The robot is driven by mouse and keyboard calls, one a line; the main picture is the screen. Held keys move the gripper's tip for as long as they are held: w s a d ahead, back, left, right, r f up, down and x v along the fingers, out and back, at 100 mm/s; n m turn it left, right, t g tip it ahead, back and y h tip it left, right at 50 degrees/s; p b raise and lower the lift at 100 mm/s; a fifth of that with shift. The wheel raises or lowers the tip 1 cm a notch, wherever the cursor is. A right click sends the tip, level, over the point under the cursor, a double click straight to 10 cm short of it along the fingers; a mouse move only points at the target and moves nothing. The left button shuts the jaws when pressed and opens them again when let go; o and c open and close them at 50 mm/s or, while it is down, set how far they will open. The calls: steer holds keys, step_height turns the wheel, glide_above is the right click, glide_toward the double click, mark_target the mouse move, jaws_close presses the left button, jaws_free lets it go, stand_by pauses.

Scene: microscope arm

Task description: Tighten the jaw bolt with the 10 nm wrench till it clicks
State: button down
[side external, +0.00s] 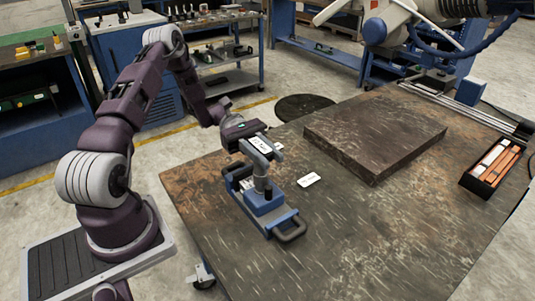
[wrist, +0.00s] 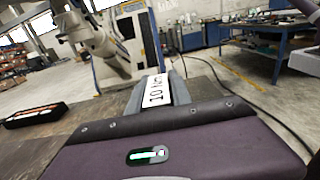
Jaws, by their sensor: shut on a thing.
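My gripper (side external: 262,149) is shut on a grey wrench with a white label reading "10 Nm" (wrist: 156,90). In the side view the gripper is above the blue vise (side external: 286,220), which stands near the table's left edge. A grey upright part (side external: 262,178) runs down from the gripper to the top of the vise. I cannot tell whether it is seated on the jaw bolt, as the bolt is not clearly visible. In the wrist view the gripper body hides the vise.
A white card (side external: 309,180) lies on the table right of the vise. A dark slab (side external: 375,135) fills the table's middle back. A black tray (side external: 475,187) with orange tools is at the right; it also shows in the wrist view (wrist: 35,116). The front table is clear.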

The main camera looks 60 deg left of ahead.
steer(key=shift+f, duration=1.2)
steer(key=m+g, duration=0.2)
steer(key=g, duration=0.1)
steer(key=s+m+g+y, duration=0.1)
steer(key=m+g, duration=0.1)
steer(key=g, duration=0.1)
steer(key=shift+a, duration=0.1)
steer(key=shift+s+m+g+y, duration=0.1)
steer(key=shift+m+g+y, duration=0.2)
steer(key=shift+m+g, duration=0.35)
steer(key=m+g+y, duration=0.1)
steer(key=g, duration=0.2)
steer(key=m+g+y, duration=0.1)
steer(key=shift+s+a+m+y, duration=0.25)
steer(key=shift+s+m+y, duration=0.05)
steer(key=shift+s+m, duration=0.05)
steer(key=shift+r, duration=0.1)
